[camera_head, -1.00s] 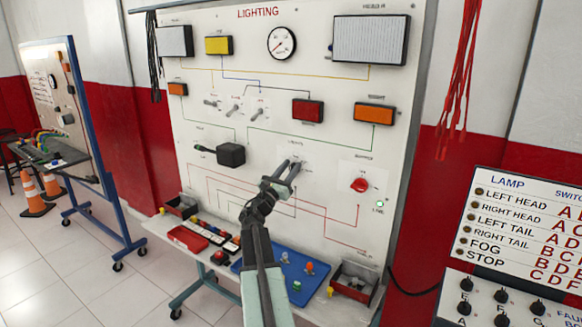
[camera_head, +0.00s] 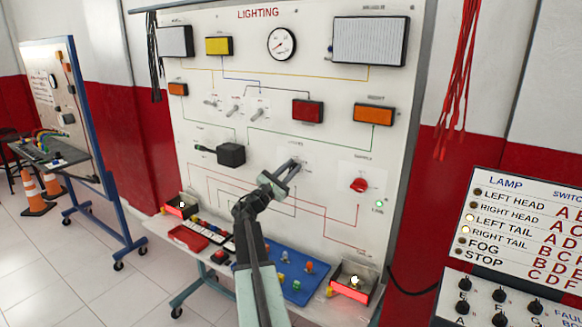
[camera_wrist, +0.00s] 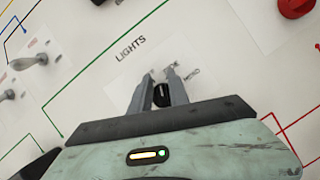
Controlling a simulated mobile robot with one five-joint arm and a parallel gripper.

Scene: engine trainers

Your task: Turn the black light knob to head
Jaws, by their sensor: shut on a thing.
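The black light knob (camera_wrist: 161,96) sits on a white plate under the word LIGHTS in the wrist view. My gripper (camera_wrist: 163,78) is shut on it, one grey finger on each side. The label beside the knob's far end is partly covered by a finger, and I cannot read where the knob points. In the head view my gripper (camera_head: 289,167) reaches the middle of the white LIGHTING board (camera_head: 330,215), and the knob is hidden behind its fingers.
A red knob (camera_head: 359,185) is to the right, and a black box with a lever (camera_head: 231,154) to the left. The lamp panel (camera_head: 525,225) shows LEFT TAIL and RIGHT TAIL lit. Trays on the shelf below glow red, including the right tray (camera_head: 350,291). A blue mat (camera_head: 300,292) lies between.

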